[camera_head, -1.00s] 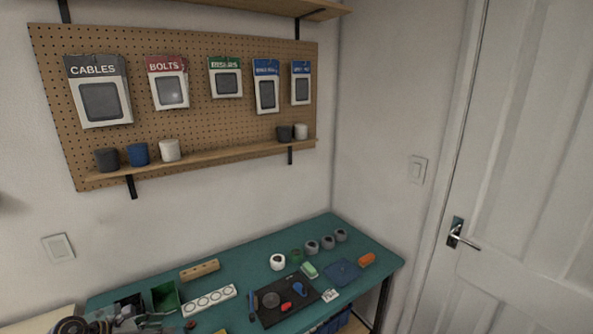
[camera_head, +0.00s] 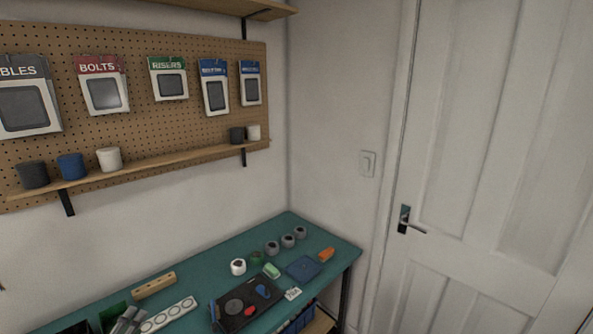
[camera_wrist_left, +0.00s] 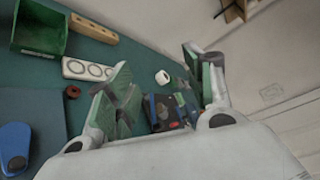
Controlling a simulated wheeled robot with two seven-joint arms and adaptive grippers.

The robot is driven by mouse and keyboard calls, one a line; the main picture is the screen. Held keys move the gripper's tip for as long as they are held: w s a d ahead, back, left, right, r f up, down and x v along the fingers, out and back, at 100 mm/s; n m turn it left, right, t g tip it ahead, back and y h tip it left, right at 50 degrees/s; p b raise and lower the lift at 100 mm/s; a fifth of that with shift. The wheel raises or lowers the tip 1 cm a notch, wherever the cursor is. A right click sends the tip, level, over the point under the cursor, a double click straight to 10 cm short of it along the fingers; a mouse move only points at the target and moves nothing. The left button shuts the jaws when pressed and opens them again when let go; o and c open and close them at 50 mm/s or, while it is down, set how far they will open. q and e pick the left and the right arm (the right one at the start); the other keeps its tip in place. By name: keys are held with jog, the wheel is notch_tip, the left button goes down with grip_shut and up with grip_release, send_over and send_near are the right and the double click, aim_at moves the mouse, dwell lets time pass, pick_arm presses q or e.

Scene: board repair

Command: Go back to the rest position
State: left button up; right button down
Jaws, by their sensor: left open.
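My left gripper (camera_head: 128,320) shows at the bottom left edge of the head view, over the green workbench (camera_head: 215,272), mostly cut off by the frame. In the left wrist view my left gripper (camera_wrist_left: 163,88) has its two green-padded fingers spread apart with nothing held between them. The bench top lies beyond the fingers. My right gripper is in neither view.
A pegboard (camera_head: 150,125) hangs behind; a white door (camera_head: 480,150) stands right.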

pick_arm(q)
jog(key=s+d+f+n+g+y, duration=0.1)
jog(key=s+d+f+n+g, duration=0.3)
jog(key=n, duration=0.4)
jog(key=s+d+f+n+g+y, duration=0.1)
jog(key=s+d+f+n+g, duration=0.25)
jog(key=d+n, duration=0.35)
jog(key=s+d+f+n+g+h, duration=0.1)
jog(key=s+d+n+g+h, duration=0.15)
jog(key=d, duration=0.45)
jog(key=s+d+n+g+h, duration=0.2)
jog(key=s+d+g, duration=0.15)
jog(key=d, duration=0.45)
jog(key=s+f, duration=0.3)
jog(key=f, duration=3)
jog(key=s+a+f+g, duration=0.1)
jog(key=s+a+f, duration=0.1)
jog(key=s+f, duration=0.8)
jog(key=s+a+f, duration=0.2)
jog(key=s+f, duration=0.8)
jog(key=s, duration=0.2)
jog(key=shift+s+a+f+m+g, duration=0.15)
jog(key=shift+s+a+m+g, duration=0.1)
jog(key=shift+m+g, duration=0.1)
